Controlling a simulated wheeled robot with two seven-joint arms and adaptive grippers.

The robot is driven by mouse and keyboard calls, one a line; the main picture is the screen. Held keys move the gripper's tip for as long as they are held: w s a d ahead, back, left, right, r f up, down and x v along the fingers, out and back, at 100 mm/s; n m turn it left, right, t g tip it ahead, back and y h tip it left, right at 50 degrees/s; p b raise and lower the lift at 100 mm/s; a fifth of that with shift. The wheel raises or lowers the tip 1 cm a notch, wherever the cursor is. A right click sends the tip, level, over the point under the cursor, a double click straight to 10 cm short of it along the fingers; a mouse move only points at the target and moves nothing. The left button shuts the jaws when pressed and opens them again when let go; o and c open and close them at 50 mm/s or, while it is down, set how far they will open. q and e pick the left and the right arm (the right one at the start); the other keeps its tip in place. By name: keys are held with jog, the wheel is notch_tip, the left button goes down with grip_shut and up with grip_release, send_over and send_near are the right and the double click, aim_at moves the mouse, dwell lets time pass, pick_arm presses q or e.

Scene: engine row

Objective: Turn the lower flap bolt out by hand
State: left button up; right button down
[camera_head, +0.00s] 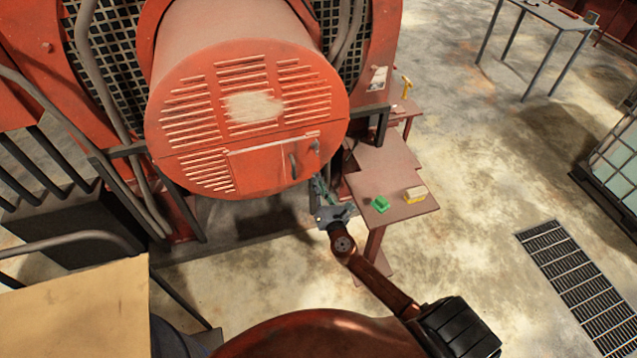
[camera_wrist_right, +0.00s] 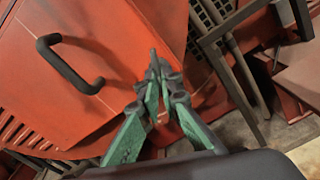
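The red round engine housing (camera_head: 215,130) fills the upper middle of the head view. Its front has a flap (camera_head: 265,168) with a dark handle (camera_head: 293,166), which also shows in the right wrist view (camera_wrist_right: 68,62). My right gripper (camera_head: 317,184) is just below the flap's lower right edge. In the right wrist view its green fingers (camera_wrist_right: 158,72) come close together in front of the red surface, right of the handle. The lower flap bolt cannot be made out; the fingers cover that spot. Whether they grip anything is unclear. My left gripper is out of view.
A red-brown side table (camera_head: 398,211) right of the gripper carries a green piece (camera_head: 380,204) and a yellow block (camera_head: 415,194). Dark pipes and frame bars surround the housing. The floor to the right is open, with a grate (camera_head: 575,275).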

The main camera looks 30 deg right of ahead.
jog(key=shift+w+d+r+n+p, duration=0.15)
jog(key=shift+n+p, duration=0.35)
jog(key=shift+n, duration=0.6)
jog(key=shift+s+d+r+n+p, duration=0.1)
jog(key=shift+n+p, duration=0.4)
jog(key=shift+n, duration=0.6)
jog(key=c, duration=2.2)
grip_release()
jog(key=shift+f, duration=0.25)
jog(key=shift+o, duration=0.2)
jog(key=shift+a, duration=0.1)
jog(key=v, duration=1.2)
jog(key=shift+w, duration=0.1)
